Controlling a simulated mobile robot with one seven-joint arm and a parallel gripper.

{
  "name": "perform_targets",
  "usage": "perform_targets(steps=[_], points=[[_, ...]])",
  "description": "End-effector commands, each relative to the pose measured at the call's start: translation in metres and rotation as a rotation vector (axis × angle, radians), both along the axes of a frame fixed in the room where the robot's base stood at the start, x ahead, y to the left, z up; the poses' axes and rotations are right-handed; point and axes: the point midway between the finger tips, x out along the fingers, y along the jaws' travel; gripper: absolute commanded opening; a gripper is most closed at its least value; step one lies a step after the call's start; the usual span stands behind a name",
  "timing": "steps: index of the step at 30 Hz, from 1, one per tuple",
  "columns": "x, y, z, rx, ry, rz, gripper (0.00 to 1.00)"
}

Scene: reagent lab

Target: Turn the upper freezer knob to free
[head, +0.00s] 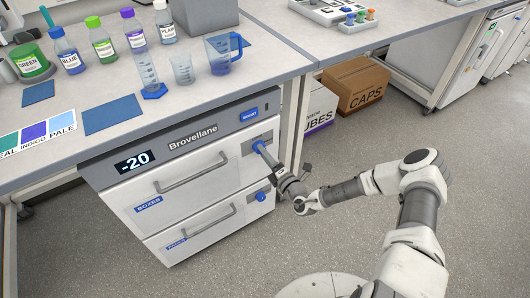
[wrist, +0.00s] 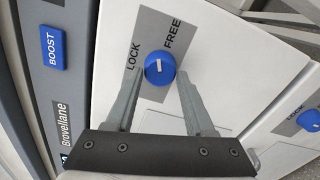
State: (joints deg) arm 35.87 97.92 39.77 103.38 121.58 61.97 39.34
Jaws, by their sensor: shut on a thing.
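The upper freezer knob (wrist: 160,68) is blue and round with a short white mark. It sits on a grey plate (wrist: 152,28) lettered LOCK on the left and FREE on the upper right in the wrist view. My gripper (wrist: 160,72) is shut on the knob, one finger on each side. In the head view my gripper (head: 266,156) reaches the upper right of the freezer front (head: 215,165) and partly hides the knob.
A lower blue knob (head: 261,197) is on the lower drawer. A blue BOOST button (head: 249,115) is above the upper knob. Drawer handles (head: 195,172) stick out to the left. Boxes (head: 355,86) stand on the floor to the right. The floor in front is clear.

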Motion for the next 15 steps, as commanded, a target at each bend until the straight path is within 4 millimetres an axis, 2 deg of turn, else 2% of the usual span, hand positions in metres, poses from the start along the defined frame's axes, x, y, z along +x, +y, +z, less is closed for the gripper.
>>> perform_targets(steps=[15], points=[[-0.0014,0.0017,0.0007,0.307,0.21,0.004,0.0]])
